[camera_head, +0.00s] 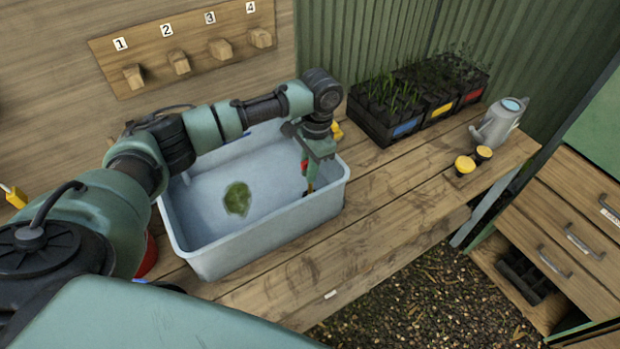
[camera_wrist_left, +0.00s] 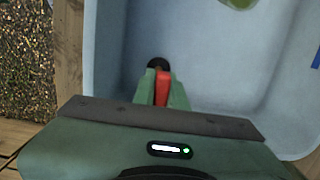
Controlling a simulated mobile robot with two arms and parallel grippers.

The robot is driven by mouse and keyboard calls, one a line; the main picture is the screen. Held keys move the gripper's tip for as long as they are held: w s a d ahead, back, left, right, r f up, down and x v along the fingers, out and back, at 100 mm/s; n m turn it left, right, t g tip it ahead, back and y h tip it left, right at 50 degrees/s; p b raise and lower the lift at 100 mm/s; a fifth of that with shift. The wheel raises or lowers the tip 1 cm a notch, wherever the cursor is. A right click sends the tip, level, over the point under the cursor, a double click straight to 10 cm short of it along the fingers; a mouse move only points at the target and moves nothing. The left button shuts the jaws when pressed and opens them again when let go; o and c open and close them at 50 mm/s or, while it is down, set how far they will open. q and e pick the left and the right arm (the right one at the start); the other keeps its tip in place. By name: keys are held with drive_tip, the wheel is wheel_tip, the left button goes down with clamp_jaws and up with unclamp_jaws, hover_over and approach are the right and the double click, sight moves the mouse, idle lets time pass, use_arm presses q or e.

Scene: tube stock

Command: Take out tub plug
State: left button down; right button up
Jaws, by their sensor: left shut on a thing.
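The grey-blue tub (camera_head: 250,240) stands on the wooden bench, with a green patch (camera_head: 237,199) on its floor. My left gripper (camera_head: 309,186) reaches down inside the tub's right end. In the left wrist view its fingers (camera_wrist_left: 161,82) are shut on the red part of the tub plug (camera_wrist_left: 162,92). A dark round shape (camera_wrist_left: 157,64) shows just past the fingertips; I cannot tell whether it is the plug's base or the drain opening. The fingers hide most of the plug. My right gripper is not in view.
Planter trays (camera_head: 386,120) stand behind the tub to the right. A watering can (camera_head: 498,122) and two yellow-topped items (camera_head: 465,164) are at the bench's right end. Numbered wooden pegs (camera_head: 179,62) are on the back wall. The front bench boards are mostly clear.

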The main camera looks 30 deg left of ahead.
use_arm(q)
drive_tip(key=shift+r, duration=0.1)
wheel_tip(320, 180, up, 11)
drive_tip(key=shift+w+f+b, duration=0.1)
drive_tip(key=shift+b, duration=1.05)
wheel_tip(320, 180, up, 9)
drive_tip(key=p, duration=0.1)
